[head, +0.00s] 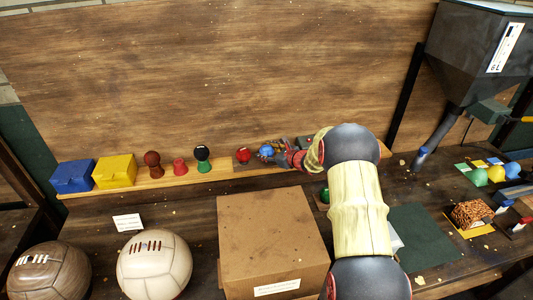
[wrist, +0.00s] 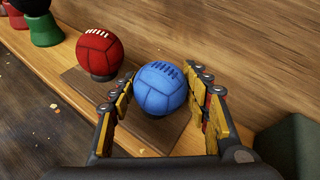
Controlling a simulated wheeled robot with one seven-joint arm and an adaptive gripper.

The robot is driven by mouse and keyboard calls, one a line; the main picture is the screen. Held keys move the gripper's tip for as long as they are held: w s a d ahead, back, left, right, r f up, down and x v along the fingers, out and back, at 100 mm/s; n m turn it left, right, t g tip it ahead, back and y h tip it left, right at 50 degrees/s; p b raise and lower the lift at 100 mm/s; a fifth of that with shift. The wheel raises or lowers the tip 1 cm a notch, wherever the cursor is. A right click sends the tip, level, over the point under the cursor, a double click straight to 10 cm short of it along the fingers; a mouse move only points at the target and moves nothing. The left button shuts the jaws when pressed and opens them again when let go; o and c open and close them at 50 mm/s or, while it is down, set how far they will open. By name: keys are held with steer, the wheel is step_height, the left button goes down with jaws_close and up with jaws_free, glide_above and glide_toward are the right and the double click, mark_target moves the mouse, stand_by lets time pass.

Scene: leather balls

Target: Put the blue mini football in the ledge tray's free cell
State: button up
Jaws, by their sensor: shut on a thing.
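The blue mini football (head: 266,150) is between the fingers of my gripper (head: 271,151), over the ledge tray. In the wrist view the blue football (wrist: 160,88) has dark lacing on top, and my gripper's fingers (wrist: 160,98) close on it from left and right. The ledge tray (wrist: 178,138) is a flat dark-brown board. A red mini football (wrist: 98,52) sits at its left end, apart from the blue one; it also shows in the head view (head: 243,155). The blue ball's underside is hidden, so I cannot tell whether it touches the tray.
The wooden ledge (head: 215,176) runs along the back wall. On it stand a blue box (head: 73,177), a yellow box (head: 115,171) and several small stands, some with balls. A dark green block (wrist: 300,146) is right of the tray. A cardboard box (head: 272,235) stands in front.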

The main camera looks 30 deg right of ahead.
steer(key=o, duration=1.2)
